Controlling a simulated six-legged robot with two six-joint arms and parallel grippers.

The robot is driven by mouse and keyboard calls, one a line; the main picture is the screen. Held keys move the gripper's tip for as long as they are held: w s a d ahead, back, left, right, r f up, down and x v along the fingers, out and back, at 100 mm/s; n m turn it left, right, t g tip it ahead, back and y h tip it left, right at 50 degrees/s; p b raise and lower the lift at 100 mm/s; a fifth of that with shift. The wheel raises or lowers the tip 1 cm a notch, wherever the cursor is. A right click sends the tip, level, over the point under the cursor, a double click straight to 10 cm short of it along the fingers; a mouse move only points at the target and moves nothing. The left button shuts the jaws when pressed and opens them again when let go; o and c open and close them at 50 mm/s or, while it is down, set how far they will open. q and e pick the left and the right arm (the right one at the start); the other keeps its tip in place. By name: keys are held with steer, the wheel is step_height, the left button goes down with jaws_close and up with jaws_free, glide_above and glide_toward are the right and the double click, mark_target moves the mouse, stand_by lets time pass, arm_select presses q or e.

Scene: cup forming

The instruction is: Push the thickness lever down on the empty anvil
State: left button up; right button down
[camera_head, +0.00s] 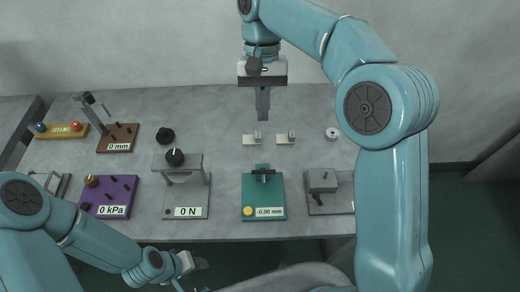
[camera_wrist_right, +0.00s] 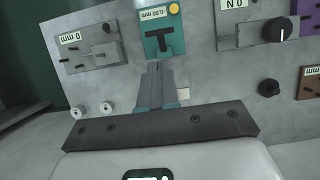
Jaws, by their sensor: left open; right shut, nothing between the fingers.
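I see nothing lying on the gauge, but the anvil itself is too small to make out. My right gripper (camera_head: 263,117) is shut and empty, pointing down behind the gauge, apart from the lever. My left gripper (camera_head: 200,262) is open and empty, low in front of the table edge.
A grey 0 N press (camera_head: 186,200) stands left of the gauge and a grey device (camera_head: 322,183) right of it. A purple 0 kPa block (camera_head: 112,195) and brown 0 mm block (camera_head: 118,137) are further left.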

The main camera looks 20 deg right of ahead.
mark_target(263, 171)
steer(key=b+x, duration=0.1)
steer(key=x, duration=1.3)
steer(key=shift+s+r, duration=0.1)
steer(key=shift+d, duration=0.1)
